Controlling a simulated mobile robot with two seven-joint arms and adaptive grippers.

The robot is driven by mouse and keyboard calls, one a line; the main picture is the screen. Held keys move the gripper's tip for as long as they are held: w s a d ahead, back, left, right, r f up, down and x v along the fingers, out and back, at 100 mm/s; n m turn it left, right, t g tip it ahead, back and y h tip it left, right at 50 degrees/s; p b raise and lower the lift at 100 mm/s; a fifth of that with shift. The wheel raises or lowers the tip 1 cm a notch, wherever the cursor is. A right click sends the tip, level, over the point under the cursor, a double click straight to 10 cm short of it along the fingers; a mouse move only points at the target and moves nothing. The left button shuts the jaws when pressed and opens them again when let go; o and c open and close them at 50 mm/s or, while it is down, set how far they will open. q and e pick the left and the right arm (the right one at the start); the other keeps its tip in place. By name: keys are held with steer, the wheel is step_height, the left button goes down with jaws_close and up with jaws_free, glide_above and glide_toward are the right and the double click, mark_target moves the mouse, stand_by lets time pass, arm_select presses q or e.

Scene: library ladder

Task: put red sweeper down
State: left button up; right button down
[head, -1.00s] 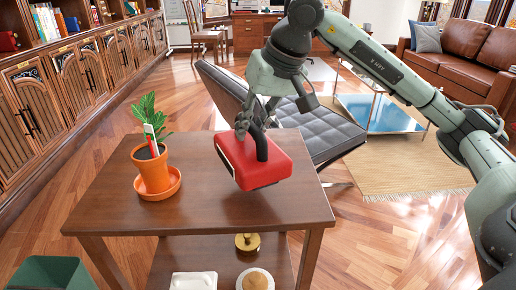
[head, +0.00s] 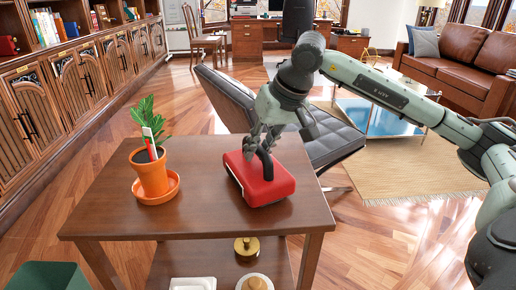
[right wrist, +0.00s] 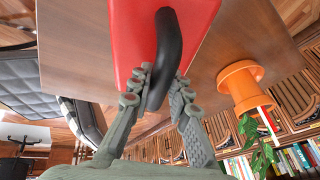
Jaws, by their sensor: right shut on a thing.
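The red sweeper (head: 262,183) is a red box with a black curved handle (head: 266,160). In the head view it appears to rest on the brown wooden table (head: 200,215), right of the middle; its underside is hidden, so I cannot tell if it bears fully on the top. My right gripper (head: 262,143) comes down from above and is shut on the handle. In the right wrist view the two fingers (right wrist: 158,92) lie on either side of the black handle, with the red body (right wrist: 140,35) beyond. My left gripper is not in view.
A potted plant in an orange pot (head: 153,175) on an orange saucer (head: 138,194) stands on the table's left side. A brass object (head: 246,247) and white dishes are on the lower shelf. A dark chair (head: 318,140) stands behind the table. The table's front middle is clear.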

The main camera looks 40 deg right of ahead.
steer(key=c, duration=1.9)
jaws_free()
steer(key=o, duration=0.5)
steer(key=shift+c, duration=0.2)
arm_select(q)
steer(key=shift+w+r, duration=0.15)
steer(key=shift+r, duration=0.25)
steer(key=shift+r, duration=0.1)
arm_select(e)
steer(key=shift+r, duration=0.1)
steer(key=shift+v, duration=1.05)
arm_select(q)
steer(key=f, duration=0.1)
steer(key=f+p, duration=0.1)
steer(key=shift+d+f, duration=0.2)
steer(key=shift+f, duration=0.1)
arm_select(e)
steer(key=v, duration=1)
